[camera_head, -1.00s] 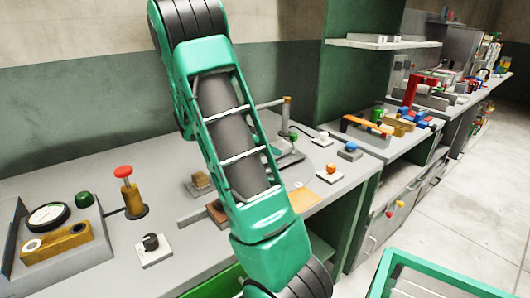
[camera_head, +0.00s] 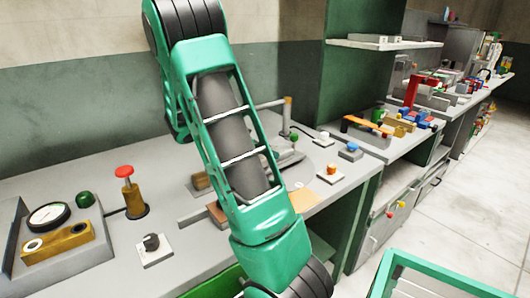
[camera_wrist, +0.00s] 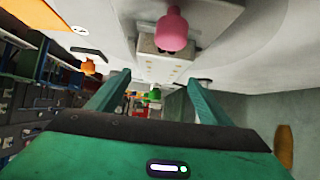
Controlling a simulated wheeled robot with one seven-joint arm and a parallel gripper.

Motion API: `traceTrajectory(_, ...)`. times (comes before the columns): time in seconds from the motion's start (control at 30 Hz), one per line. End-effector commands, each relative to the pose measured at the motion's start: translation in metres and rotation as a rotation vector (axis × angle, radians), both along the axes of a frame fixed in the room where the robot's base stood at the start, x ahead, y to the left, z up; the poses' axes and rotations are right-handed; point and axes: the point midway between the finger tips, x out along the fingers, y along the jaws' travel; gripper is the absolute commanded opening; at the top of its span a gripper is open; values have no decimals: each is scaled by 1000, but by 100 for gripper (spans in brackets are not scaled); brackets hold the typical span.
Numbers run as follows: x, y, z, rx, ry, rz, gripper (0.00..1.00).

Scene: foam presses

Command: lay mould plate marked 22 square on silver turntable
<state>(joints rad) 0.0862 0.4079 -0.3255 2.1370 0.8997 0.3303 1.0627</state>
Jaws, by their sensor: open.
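My gripper (camera_wrist: 160,88) shows in the wrist view with its two green fingers spread apart and nothing held between them. In the head view it is out of sight beyond my green arm. A flat orange plate (camera_head: 304,200) lies on the grey bench beside my arm, and it also shows at the top left of the wrist view (camera_wrist: 30,18). No number 22 can be read on anything. A pale round disc (camera_head: 318,160), possibly the silver turntable, is partly hidden by my arm. Its curved edge shows in the wrist view (camera_wrist: 262,45).
A pink knob (camera_wrist: 172,30) on a grey block is close to the fingers. An orange button (camera_head: 331,170), a blue button (camera_head: 350,148) and a brown post with a red knob (camera_head: 130,190) stand on the bench. A gauge panel (camera_head: 50,225) is at left.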

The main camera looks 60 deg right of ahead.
Motion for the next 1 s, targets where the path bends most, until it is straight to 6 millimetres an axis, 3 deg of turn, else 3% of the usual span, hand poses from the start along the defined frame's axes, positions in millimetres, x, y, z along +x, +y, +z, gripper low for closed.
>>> traceTrajectory(0.3,17,50,35,0,-3,4,73)
traceTrajectory(0.63,19,72,50,19,5,8,73)
traceTrajectory(0.83,-14,92,41,223,67,100,73)
traceTrajectory(1.0,-55,131,31,476,145,287,73)
